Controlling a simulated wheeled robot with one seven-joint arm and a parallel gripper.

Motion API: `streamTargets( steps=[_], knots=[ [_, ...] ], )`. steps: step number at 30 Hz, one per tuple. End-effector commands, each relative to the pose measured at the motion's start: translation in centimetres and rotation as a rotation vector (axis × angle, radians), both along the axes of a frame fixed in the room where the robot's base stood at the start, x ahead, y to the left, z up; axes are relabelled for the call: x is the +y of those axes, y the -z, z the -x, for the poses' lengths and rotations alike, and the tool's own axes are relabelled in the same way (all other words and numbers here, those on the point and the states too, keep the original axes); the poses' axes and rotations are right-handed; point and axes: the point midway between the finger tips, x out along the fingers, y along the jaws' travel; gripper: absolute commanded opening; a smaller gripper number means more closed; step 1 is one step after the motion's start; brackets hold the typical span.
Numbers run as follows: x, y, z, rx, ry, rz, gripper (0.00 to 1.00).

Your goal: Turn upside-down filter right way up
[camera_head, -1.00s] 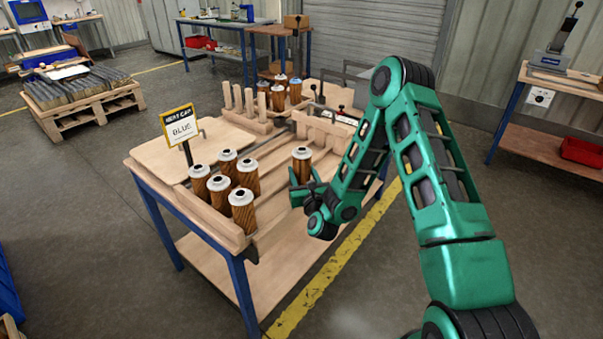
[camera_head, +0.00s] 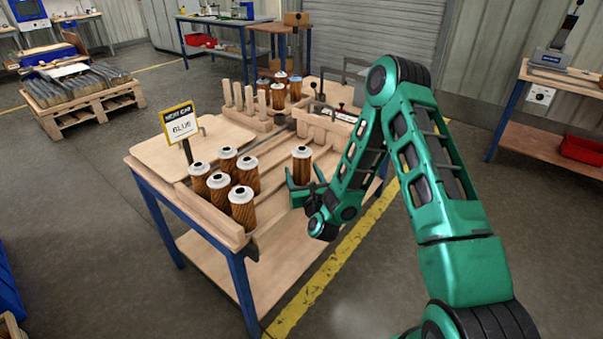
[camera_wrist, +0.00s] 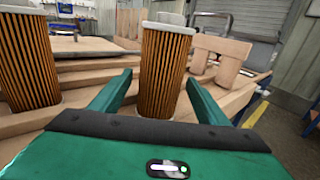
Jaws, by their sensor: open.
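One brown pleated filter with a pale cap (camera_head: 302,164) stands upright on the table, apart from the others on its right side. In the wrist view this filter (camera_wrist: 162,72) stands straight ahead, with the open fingers to either side of its lower part. My gripper (camera_head: 303,184) is open and low over the table. I cannot tell whether the fingers touch the filter. Several similar filters (camera_head: 219,190) stand in a group at the table's near left; one shows in the wrist view (camera_wrist: 27,60). Further filters (camera_head: 279,92) stand at the far end, some with blue tops.
A sign (camera_head: 180,123) reading "NEXT CAP BLUE" stands on the left of the table (camera_head: 190,213). Wooden blocks with pegs (camera_head: 245,103) and a notched wooden rack (camera_head: 322,128) stand beyond the lone filter. Wooden rails run along the tabletop.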

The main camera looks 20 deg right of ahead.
Motion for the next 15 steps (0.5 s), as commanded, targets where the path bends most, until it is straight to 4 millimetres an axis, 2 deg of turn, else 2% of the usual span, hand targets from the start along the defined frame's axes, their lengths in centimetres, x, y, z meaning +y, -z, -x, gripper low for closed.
streamTargets(
  steps=[15],
  knots=[
    [0.5, 0.1, 8.5, 0.003, -0.001, 0.0, 0.69]
  ],
)
